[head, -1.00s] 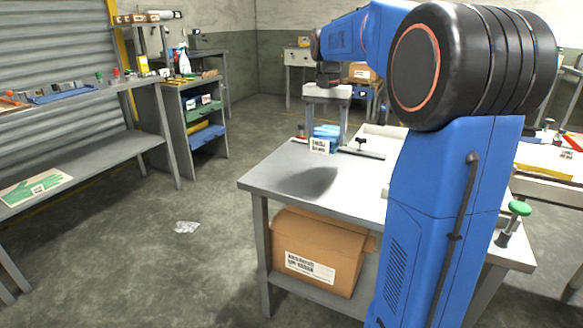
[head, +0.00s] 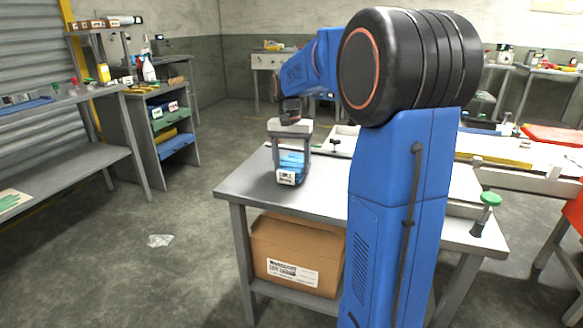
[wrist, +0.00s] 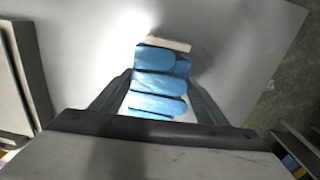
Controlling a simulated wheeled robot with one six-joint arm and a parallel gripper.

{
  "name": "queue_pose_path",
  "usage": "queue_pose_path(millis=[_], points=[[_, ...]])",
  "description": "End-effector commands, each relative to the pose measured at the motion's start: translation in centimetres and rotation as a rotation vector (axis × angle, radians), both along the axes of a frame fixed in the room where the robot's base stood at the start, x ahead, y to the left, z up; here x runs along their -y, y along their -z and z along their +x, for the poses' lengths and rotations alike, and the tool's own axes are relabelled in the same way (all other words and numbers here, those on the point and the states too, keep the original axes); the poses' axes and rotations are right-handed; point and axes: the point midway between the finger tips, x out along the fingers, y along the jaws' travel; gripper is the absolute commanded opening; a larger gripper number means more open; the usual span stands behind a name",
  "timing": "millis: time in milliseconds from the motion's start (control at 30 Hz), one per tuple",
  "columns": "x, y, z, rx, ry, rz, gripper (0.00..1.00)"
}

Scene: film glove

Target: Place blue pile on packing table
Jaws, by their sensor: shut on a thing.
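The blue pile (head: 291,165) is a small stack of folded blue pieces with a white label on its front. My gripper (head: 291,172) is shut on it, with one finger on each side, over the left part of the grey packing table (head: 245,187). In the wrist view the blue pile (wrist: 158,80) shows between the two dark fingers, with the pale table top (wrist: 235,60) behind it. The pile looks at or just above the table top; I cannot tell whether it touches.
A cardboard box (head: 297,252) stands on the shelf under the table. A green-topped clamp (head: 486,212) is at the table's right corner. A clear plastic scrap (head: 160,240) lies on the floor. The table's front left part is bare.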

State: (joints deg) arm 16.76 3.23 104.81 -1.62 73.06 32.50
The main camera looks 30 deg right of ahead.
Motion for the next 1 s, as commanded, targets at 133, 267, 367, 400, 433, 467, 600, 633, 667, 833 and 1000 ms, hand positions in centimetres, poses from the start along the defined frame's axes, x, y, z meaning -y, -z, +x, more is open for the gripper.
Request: queue_pose_path(millis=[133,267,367,400,433,467,600,633,667,833,1000], points=[[0.0,1.0,0.0,0.000,0.000,0.000,0.42],[0.0,0.9,0.0,0.000,0.000,0.000,0.42],[0.0,1.0,0.0,0.000,0.000,0.000,0.42],[0.0,1.1,0.0,0.000,0.000,0.000,0.42],[0.0,1.1,0.0,0.000,0.000,0.000,0.42],[0.0,1.1,0.0,0.000,0.000,0.000,0.72],[0.0,1.1,0.0,0.000,0.000,0.000,0.86],[0.0,1.1,0.0,0.000,0.000,0.000,0.86],[0.0,1.1,0.0,0.000,0.000,0.000,0.86],[0.0,1.0,0.0,0.000,0.000,0.000,0.86],[0.0,-0.3,0.1,0.002,0.000,-0.001,0.86]])
